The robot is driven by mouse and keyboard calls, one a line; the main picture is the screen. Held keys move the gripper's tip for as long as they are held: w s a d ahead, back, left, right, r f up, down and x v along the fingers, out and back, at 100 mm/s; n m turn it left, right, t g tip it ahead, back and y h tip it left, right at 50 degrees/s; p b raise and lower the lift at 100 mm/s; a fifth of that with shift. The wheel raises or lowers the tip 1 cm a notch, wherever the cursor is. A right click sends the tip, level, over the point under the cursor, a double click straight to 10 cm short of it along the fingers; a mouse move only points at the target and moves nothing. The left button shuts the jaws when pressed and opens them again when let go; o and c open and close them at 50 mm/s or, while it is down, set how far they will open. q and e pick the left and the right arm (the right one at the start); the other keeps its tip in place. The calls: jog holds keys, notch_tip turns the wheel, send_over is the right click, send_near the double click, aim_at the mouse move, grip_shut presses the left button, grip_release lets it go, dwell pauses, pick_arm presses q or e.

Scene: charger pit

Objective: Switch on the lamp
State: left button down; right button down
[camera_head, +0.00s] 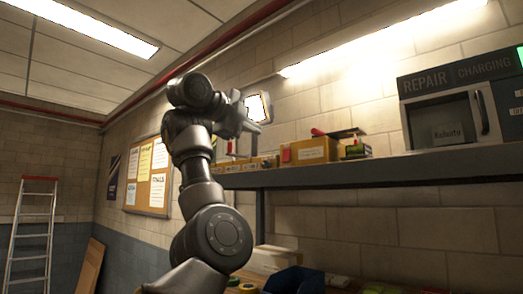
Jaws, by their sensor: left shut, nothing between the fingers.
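A small square lamp (258,108) with a dark frame and a bright white face is near the wall, above the left part of the shelf. The face looks lit, with a warm tint at its edge. My left arm rises from the bottom middle and bends over at the top. My left gripper (236,122) is shut and empty, right beside the lamp's left side. The arm and gripper hide part of the lamp, and its switch cannot be made out. Whether the fingers touch the lamp cannot be told. My right gripper is out of view.
A long shelf (420,168) bears cardboard boxes (310,150), small tools and a repair charging unit (465,105). A blue bin (295,280) and other items sit below. A ladder (33,235) and a notice board (148,175) are at left. Lit tubes hang above.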

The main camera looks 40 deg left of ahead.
pick_arm(q)
jog(key=s, duration=0.1)
jog(key=s+r, duration=0.1)
jog(key=shift+s+r+b, duration=0.2)
jog(key=shift+s+b, duration=0.1)
jog(key=shift+s, duration=0.05)
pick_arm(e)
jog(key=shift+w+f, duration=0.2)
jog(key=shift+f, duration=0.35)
pick_arm(q)
jog(key=shift+w+d, duration=0.1)
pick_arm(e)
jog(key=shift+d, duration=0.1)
